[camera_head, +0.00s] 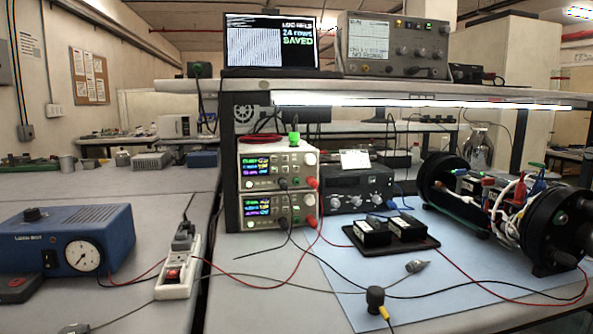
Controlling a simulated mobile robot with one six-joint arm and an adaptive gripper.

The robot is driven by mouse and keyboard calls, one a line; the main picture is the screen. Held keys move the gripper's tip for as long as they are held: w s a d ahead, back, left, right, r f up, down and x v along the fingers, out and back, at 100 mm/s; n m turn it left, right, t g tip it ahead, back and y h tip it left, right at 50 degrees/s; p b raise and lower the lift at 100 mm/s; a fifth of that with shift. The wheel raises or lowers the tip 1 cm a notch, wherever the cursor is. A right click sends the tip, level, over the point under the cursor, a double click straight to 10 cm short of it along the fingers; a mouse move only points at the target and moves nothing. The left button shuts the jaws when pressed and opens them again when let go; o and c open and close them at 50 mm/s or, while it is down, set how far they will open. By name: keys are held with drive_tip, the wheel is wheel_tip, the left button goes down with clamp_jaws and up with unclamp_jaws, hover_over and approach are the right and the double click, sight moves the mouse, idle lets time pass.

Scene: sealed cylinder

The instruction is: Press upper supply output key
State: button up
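The upper supply (300,176) is a white bench power supply stacked on a similar lower supply (300,205), under the shelf left of centre. Its display (257,172) is lit with coloured readings. Small keys and knobs sit right of the display, too small here to tell which is the output key. A red plug (312,182) and a dark plug are at its lower front right. A green-topped item (294,136) stands on top of it. My gripper is not in view.
Cables run across the bench before the supplies. A white power strip (178,276) and blue gauge box (70,240) are at left. A black tray (425,243) and opened cylinder (560,228) are at right. The shelf (190,87) overhangs the supplies.

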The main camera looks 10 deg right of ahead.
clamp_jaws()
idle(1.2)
